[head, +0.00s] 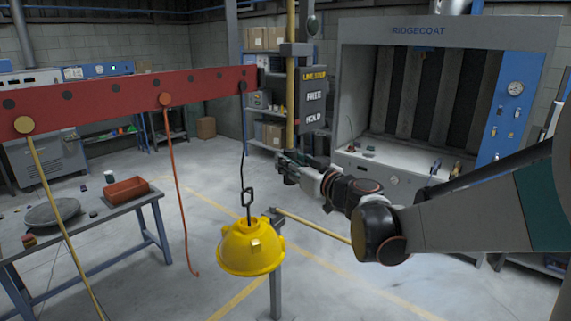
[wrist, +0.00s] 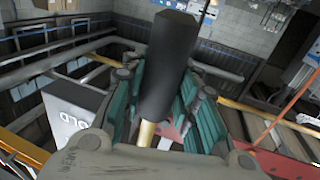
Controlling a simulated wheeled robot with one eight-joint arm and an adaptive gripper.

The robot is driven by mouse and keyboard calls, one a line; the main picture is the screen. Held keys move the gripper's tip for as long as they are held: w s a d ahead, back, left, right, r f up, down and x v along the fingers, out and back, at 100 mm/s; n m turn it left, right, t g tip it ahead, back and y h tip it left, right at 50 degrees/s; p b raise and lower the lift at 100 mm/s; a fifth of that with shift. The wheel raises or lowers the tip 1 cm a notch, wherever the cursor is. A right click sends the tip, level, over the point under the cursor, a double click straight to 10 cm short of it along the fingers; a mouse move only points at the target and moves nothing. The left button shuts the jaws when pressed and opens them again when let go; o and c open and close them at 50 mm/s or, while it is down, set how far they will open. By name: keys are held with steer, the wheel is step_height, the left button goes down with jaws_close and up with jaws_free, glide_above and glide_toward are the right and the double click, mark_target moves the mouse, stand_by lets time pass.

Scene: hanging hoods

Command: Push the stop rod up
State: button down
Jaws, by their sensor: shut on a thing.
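The stop rod (head: 291,95) is a yellow upright rod running through a grey bracket (head: 296,49) beside a dark sign (head: 313,95) reading "LINE STOP", "FREE" and "HOLD". My gripper (head: 284,164) is at the rod's lower end, below the sign. In the wrist view the rod's black handle (wrist: 168,65) sits between the teal fingers of my gripper (wrist: 165,100), which is shut on it. A short brass-coloured piece of the rod (wrist: 146,133) shows beyond the handle. The finger contact is partly hidden by the handle.
A yellow hood (head: 251,247) hangs on a hook from the red overhead beam (head: 120,98), left of my gripper. An orange cord (head: 178,190) hangs further left. A workbench (head: 75,225) with a red bin stands at left, a spray booth (head: 440,110) behind at right.

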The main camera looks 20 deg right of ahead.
step_height(320, 180, up, 3)
steer(key=shift+f+p, duration=0.1)
steer(key=shift+p, duration=0.35)
steer(key=c, duration=1.2)
jaws_free()
steer(key=shift+f, duration=0.1)
